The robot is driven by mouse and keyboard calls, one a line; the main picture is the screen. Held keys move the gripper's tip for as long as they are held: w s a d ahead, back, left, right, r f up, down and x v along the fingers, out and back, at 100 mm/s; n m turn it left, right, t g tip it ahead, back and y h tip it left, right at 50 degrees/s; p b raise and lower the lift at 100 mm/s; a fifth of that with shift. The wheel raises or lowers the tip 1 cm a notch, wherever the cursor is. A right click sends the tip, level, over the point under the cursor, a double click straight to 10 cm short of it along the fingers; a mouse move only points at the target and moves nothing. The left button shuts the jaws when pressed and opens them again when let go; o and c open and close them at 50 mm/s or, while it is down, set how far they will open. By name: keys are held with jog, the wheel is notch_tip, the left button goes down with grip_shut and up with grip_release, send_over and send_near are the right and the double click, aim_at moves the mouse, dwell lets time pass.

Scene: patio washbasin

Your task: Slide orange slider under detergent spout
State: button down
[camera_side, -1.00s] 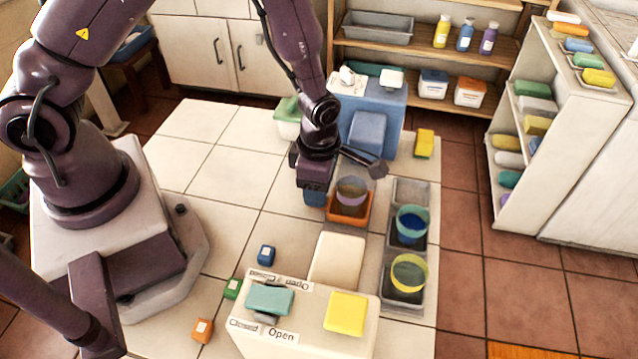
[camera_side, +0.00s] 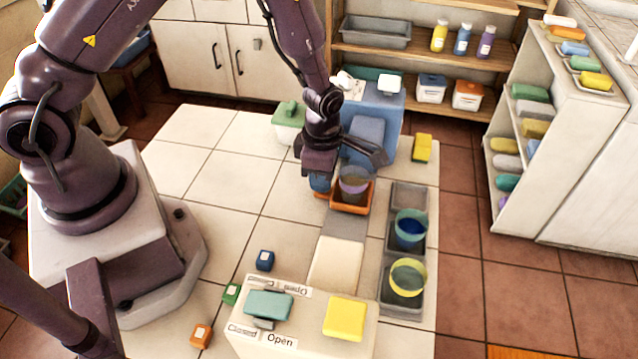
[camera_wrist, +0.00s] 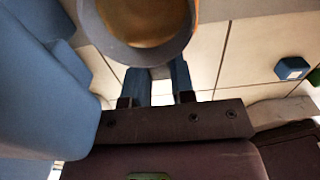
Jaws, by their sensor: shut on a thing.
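The orange slider (camera_side: 352,206) is a shallow tray carrying a translucent cup (camera_side: 354,180) with a purplish band. It sits at the front of the blue detergent dispenser (camera_side: 388,118), near the sloping blue front part (camera_side: 362,138); the spout cannot be picked out clearly. My gripper (camera_side: 321,186) is low at the slider's left side, shut on it, with the contact mostly hidden. In the wrist view the cup (camera_wrist: 146,54) shows its round rim just beyond the blue fingertips (camera_wrist: 160,85), and the blue dispenser (camera_wrist: 40,90) fills the left side.
A white box with a yellow pad (camera_side: 346,318) and teal lever (camera_side: 268,304) stands in front. Small cubes lie left of it; the tiles at left centre are clear.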

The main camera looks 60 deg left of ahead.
jog(key=c, duration=1)
grip_release()
jog(key=shift+o, duration=0.2)
jog(key=shift+r, duration=0.1)
notch_tip(320, 180, up, 13)
